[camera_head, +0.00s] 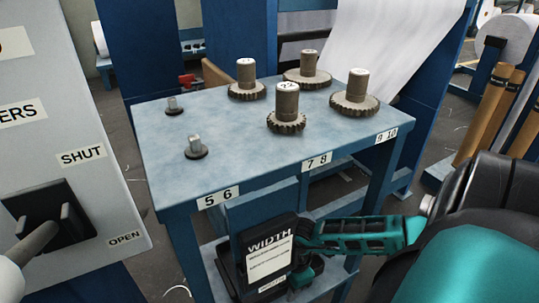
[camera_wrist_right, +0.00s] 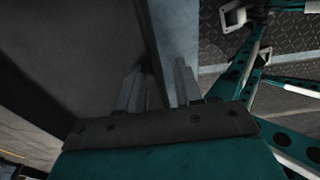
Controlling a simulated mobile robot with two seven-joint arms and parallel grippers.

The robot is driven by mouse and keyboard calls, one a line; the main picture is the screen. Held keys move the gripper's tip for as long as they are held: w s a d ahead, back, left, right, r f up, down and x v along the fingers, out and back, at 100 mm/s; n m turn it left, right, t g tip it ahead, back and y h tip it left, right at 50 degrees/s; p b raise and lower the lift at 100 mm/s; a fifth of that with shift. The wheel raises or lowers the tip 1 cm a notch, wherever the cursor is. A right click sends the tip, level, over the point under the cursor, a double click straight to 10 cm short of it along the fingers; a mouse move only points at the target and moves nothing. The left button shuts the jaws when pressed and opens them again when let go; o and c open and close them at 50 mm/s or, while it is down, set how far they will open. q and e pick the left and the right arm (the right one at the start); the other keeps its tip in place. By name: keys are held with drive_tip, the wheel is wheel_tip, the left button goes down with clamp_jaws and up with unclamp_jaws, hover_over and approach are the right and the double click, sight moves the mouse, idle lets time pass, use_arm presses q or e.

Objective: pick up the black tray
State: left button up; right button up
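The black tray (camera_head: 262,258), with a white "WIDTH" label on its front, is low at the front of the blue table, by the lower shelf. My right gripper (camera_head: 302,258) is at the tray's right side. In the right wrist view the two fingers (camera_wrist_right: 160,88) point at a dark panel edge, one finger on each side of it. A narrow gap shows between them, and contact with the edge is unclear. My left gripper is out of view.
The blue table (camera_head: 240,150) holds several brown gears and two small pegs, with number labels along its front edge. A grey panel (camera_head: 85,130) with a SHUT/OPEN lever stands at the left. Brown rolls (camera_head: 490,110) stand at the right.

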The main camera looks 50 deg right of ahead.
drive_tip(key=shift+r, duration=0.1)
clamp_jaws()
idle(0.5)
